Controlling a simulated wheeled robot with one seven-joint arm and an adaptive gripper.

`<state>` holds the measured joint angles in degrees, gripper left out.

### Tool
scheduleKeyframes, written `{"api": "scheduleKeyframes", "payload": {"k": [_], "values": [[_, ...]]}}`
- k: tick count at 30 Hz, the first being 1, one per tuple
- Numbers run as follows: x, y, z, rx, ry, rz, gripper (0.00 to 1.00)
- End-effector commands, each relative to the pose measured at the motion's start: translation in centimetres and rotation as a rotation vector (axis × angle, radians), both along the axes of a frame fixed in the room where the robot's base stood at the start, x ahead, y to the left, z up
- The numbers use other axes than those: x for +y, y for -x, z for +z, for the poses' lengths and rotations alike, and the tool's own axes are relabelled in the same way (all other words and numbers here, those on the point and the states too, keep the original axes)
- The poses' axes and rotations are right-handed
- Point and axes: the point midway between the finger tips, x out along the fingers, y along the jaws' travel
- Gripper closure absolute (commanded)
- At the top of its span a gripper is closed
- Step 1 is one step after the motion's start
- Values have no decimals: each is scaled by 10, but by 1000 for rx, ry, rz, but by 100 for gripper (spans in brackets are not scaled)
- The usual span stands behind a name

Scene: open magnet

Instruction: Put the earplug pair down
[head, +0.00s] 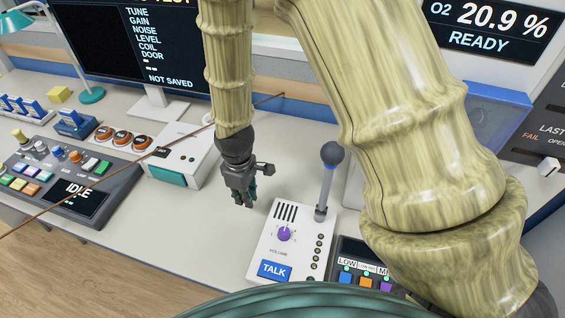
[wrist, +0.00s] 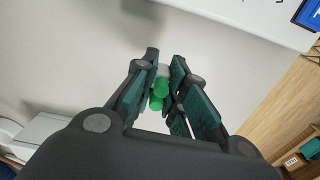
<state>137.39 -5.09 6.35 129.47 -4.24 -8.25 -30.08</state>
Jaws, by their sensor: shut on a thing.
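My gripper (head: 246,196) points down over the pale desk, left of the white TALK box and right of the white box with a teal front. In the wrist view my gripper (wrist: 163,78) is shut on the earplug pair (wrist: 160,92), two small green plugs between its dark finger pads. Bare pale desk surface (wrist: 75,60) shows beyond the fingertips. In the head view the earplugs are hidden by the fingers. I cannot tell the exact gap between the plugs and the desk.
The TALK box (head: 289,240) with an upright ball-topped stick (head: 330,170) stands close on the right. The white box (head: 187,157) is on the left, beside a grey IDLE panel (head: 100,190). A thin brown rod or cable (head: 150,152) crosses the view. Free desk lies in front of my gripper.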

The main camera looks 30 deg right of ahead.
Motion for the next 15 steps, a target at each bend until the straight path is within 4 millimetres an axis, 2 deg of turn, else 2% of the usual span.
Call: {"api": "scheduleKeyframes", "payload": {"k": [2,5,15], "values": [[2,1,-4,0,-2,34,94],[3,-9,-4,-1,-2,45,94],[8,-77,-9,-1,-2,43,94]]}}
